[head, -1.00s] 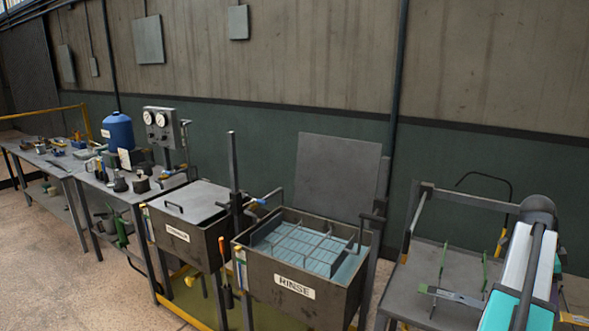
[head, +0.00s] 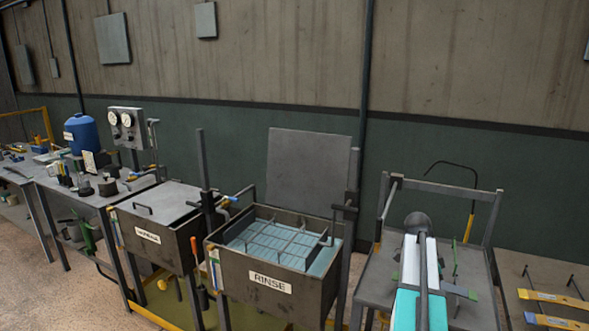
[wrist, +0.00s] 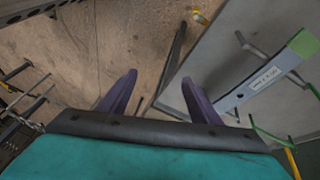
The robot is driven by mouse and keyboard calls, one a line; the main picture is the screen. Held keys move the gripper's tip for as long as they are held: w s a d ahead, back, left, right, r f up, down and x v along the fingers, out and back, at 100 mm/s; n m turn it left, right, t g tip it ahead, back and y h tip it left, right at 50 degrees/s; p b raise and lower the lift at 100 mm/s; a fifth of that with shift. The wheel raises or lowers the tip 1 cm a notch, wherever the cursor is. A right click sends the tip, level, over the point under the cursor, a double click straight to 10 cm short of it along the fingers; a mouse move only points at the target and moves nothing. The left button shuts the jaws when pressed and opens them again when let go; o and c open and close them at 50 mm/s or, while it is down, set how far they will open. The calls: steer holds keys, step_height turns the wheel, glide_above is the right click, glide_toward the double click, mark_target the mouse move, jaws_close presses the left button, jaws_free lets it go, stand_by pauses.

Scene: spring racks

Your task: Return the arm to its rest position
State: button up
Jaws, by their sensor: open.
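My gripper (wrist: 158,96) shows in the wrist view as two purple fingers spread apart with nothing between them. Bare floor shows beyond the gap. My arm (head: 418,285), with teal and white covers, rises at the lower right of the head view in front of the grey work table (head: 378,283). The fingers cannot be made out in the head view. A grey labelled bar with a green end (wrist: 265,76) lies to the right of the fingers, apart from them.
The rinse tank (head: 270,283) stands left of the arm with its lid raised. A closed tank (head: 150,240) and a bench are farther left. Yellow and blue bars (head: 553,298) lie at the far right. A dark rack edge (wrist: 22,105) shows at the left of the wrist view.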

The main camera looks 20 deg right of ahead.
steer(key=w+a+f+n+g+b, duration=0.3)
steer(key=a+f+n, duration=0.5)
steer(key=a+f, duration=2.25)
steer(key=s+a+f+n+y+b, duration=0.1)
steer(key=s+a+f+n+b, duration=0.1)
steer(key=s+a+f+n, duration=0.6)
steer(key=s+a+f+n+t+y+b, duration=0.1)
steer(key=s+a+f+n+b, duration=0.1)
steer(key=s+a+f+n, duration=0.6)
steer(key=s+a+f, duration=0.1)
steer(key=a+f, duration=0.2)
steer(key=a, duration=0.3)
steer(key=shift+s+a+f+n, duration=0.2)
steer(key=shift+s+f+n, duration=0.05)
steer(key=shift+n, duration=0.15)
steer(key=shift+c, duration=0.5)
